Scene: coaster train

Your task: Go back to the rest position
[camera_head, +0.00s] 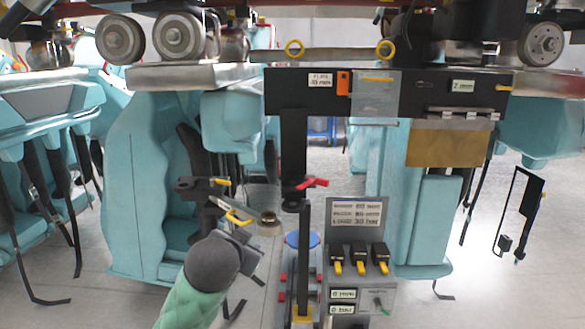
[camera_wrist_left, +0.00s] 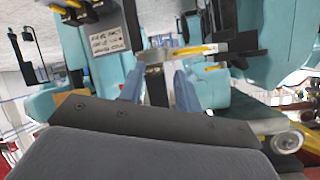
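My left arm comes in from the bottom in the head view, with a green sleeve and a dark wrist. A metal lever with yellow parts (camera_wrist_left: 190,50) lies beyond the fingertips. I cannot tell the exact distance to it. In the head view a lever with a yellow loop (camera_head: 238,216) is just above my left gripper. My right gripper is not in view.
A grey control box (camera_head: 358,245) with yellow-tipped switches stands right of the post. A red handle (camera_head: 312,183) sits on the post. A black crossbar (camera_head: 430,92) with labels spans above. Teal seats (camera_head: 145,190) hang at both sides. Open floor (camera_head: 500,285) shows at the lower right.

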